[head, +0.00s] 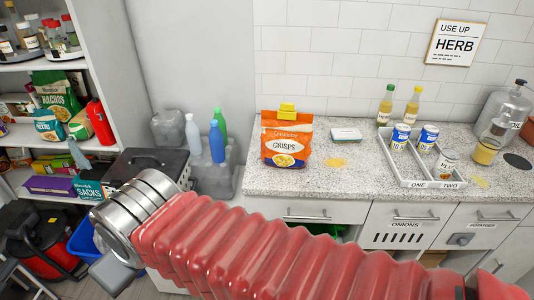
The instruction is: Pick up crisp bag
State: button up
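The crisp bag (286,146) stands upright on the speckled worktop, near its left end. It is orange with a white band reading "CRISPS" and a picture of crisps. A yellow clip (287,109) sits on its top edge. My red ribbed arm crosses the foreground below and in front of the worktop, apart from the bag. The fingers of my gripper do not show clearly, so I cannot see what they hold. Nothing touches the bag from my side.
A divided tray (398,172) with cans stands farther right, below two bottles (385,105). Blue (216,142) and green bottles stand left. Shelves (118,60) fill the left side.

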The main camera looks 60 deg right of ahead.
aim_at(285, 145)
jog(key=u, duration=0.7)
jog(key=k, duration=1.45)
jog(key=z, duration=1.15)
jog(key=i, duration=0.75)
